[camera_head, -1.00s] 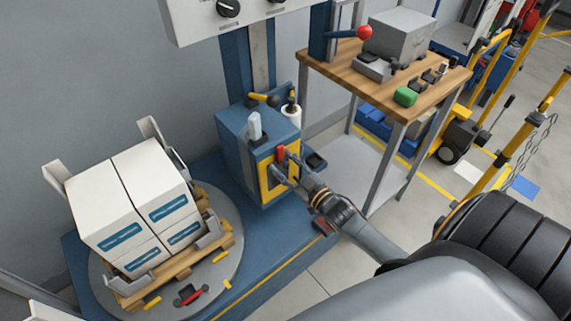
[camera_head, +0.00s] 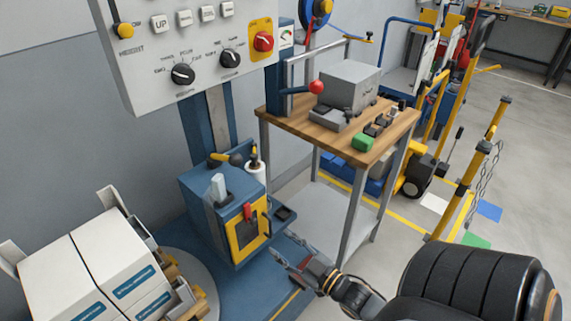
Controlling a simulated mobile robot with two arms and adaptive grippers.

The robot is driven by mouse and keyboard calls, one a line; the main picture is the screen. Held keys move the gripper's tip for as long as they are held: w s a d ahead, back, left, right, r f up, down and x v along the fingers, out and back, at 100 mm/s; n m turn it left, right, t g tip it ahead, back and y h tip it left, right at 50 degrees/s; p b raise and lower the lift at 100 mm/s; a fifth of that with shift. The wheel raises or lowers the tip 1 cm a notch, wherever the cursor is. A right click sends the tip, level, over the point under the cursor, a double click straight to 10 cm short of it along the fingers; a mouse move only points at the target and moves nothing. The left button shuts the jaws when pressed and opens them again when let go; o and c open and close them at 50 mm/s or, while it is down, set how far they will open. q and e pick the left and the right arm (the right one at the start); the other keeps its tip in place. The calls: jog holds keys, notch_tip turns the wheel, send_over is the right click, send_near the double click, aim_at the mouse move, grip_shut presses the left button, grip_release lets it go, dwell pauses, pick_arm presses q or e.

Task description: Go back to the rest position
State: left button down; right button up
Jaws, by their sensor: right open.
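My right gripper (camera_head: 284,248) is open and empty. It is in front of and to the lower right of the blue machine cabinet (camera_head: 206,198), apart from its yellow-framed door (camera_head: 246,236). A red latch (camera_head: 248,211) sits at the top of that door, which looks shut. My right arm comes in from the lower right. My left gripper is out of view.
Stacked white boxes (camera_head: 92,262) stand on a pallet on the round turntable at lower left. A control panel (camera_head: 200,52) hangs above the cabinet. A wooden-topped bench (camera_head: 295,124) with a grey device stands behind my gripper. Open floor (camera_head: 395,250) lies to the right.

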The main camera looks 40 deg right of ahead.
jog(key=shift+s+f, duration=0.1)
dwell(0.5)
jog(key=s+a+f+m+g+h+p, duration=0.1)
jog(key=s+f+g, duration=0.35)
jog(key=f, duration=0.85)
jog(key=s+a+f+m+g+h, duration=0.1)
jog(key=s+f+g, duration=0.4)
jog(key=f, duration=0.8)
jog(key=s+a+f+g, duration=0.3)
jog(key=s+f, duration=0.4)
jog(key=s, duration=0.4)
jog(key=s+a+f+g+p, duration=0.1)
jog(key=s+a+f+g, duration=0.3)
jog(key=s, duration=0.8)
notch_tip(320, 180, down, 4)
jog(key=shift+a, duration=1)
jog(key=shift+s+g, duration=0.1)
jog(key=shift+g, duration=0.15)
